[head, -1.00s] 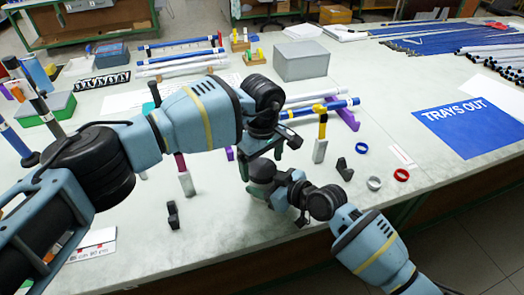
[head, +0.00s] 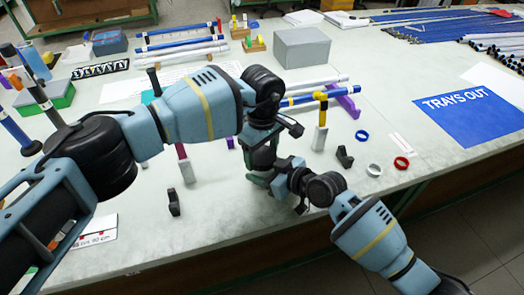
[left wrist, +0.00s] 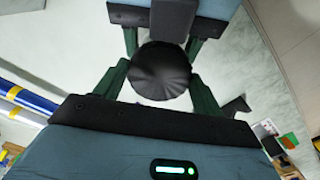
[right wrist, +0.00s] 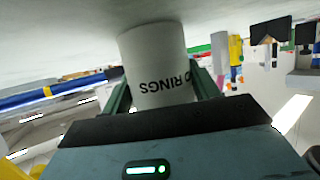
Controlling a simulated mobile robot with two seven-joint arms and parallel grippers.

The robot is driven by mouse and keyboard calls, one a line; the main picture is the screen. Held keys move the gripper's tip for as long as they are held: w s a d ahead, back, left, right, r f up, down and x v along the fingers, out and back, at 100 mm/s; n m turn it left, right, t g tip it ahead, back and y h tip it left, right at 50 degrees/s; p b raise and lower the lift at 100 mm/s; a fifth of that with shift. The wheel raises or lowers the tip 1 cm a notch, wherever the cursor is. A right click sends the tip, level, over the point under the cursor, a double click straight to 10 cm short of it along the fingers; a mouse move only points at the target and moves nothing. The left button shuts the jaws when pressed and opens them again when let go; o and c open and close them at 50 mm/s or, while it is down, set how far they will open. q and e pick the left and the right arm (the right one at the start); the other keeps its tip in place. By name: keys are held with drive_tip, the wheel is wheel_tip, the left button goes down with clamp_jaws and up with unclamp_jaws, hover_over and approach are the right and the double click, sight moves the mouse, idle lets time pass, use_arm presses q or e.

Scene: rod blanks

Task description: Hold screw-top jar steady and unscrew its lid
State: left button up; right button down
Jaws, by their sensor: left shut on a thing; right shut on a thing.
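The screw-top jar has a dark ridged round lid (left wrist: 158,72), seen from above in the left wrist view. Its white body with dark "O RINGS" lettering (right wrist: 153,55) shows in the right wrist view. My left gripper (left wrist: 158,88) has its dark green fingers shut on the lid from both sides. My right gripper (right wrist: 160,92) is shut on the white body, below the lid. In the head view my arms and grippers hide most of the jar.
A grey box (head: 302,47) stands behind my arms. A blue ring (head: 361,135), a grey ring (head: 374,170) and a red ring (head: 401,163) lie to the right. A blue "TRAYS OUT" mat (head: 470,120) lies further right. Blue and white rods rest on purple stands (head: 346,102).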

sight(262, 155)
use_arm(q)
drive_tip(key=n, duration=0.4)
drive_tip(key=shift+n, duration=0.4)
drive_tip(key=n, duration=0.4)
drive_tip(key=shift+r, duration=0.25)
drive_tip(key=shift+r, duration=0.8)
drive_tip(key=shift+r, duration=0.1)
drive_tip(key=shift+r, duration=2)
